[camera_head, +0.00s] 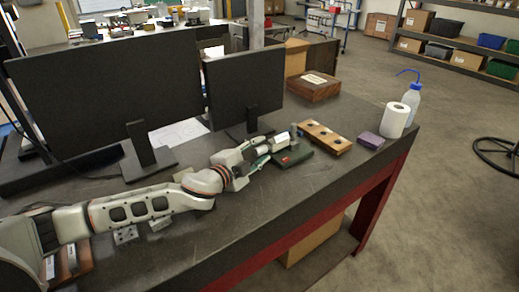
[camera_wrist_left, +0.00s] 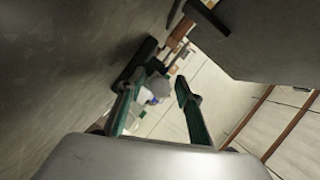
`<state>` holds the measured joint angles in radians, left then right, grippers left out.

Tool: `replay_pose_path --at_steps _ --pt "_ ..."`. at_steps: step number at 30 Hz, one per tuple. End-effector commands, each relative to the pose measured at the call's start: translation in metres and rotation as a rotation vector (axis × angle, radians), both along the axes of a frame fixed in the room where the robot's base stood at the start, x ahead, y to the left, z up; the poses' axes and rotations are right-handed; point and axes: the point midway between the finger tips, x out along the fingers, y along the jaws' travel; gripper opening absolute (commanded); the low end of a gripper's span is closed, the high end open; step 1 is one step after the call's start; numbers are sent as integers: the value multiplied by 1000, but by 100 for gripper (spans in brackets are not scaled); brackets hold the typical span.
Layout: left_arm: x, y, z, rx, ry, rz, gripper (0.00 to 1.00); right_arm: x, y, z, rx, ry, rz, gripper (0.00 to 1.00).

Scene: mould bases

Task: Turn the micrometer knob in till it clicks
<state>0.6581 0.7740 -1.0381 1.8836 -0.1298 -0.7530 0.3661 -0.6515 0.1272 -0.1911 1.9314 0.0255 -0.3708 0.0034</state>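The micrometer (camera_head: 281,141) shows as a small pale and grey piece held over a dark green stand base (camera_head: 293,157), near the middle of the bench. My left gripper (camera_head: 266,152) reaches in from the left with its green fingers apart, close beside the micrometer's left end. In the left wrist view, my left gripper (camera_wrist_left: 157,85) is open, and a grey rounded end, likely the micrometer knob (camera_wrist_left: 158,88), shows between and beyond the fingertips. I cannot tell whether a finger touches it. The knob's markings are too small to read. My right gripper is not in view.
Two black monitors (camera_head: 110,95) stand behind my left arm. Right of the stand are a wooden block with holes (camera_head: 325,137), a purple block (camera_head: 371,140), a paper roll (camera_head: 395,120) and a wash bottle (camera_head: 411,101). A wooden box (camera_head: 313,87) is behind.

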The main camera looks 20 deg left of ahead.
Motion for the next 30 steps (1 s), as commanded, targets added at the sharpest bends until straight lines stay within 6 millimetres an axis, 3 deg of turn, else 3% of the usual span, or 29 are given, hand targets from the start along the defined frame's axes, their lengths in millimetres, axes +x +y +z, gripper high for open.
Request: replay_pose_path --at_steps 5,11,13,17,22,30 --pt "1 0 15 -1 -3 -1 35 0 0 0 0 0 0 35" --pt "1 1 55 0 -10 2 35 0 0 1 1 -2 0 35" --pt "2 2 70 1 -16 4 40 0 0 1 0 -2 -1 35" --pt "2 2 89 4 -15 5 35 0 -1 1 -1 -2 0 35" --pt "1 1 100 2 -7 3 35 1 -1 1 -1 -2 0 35" --pt "0 1 101 1 -2 0 35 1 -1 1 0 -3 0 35"
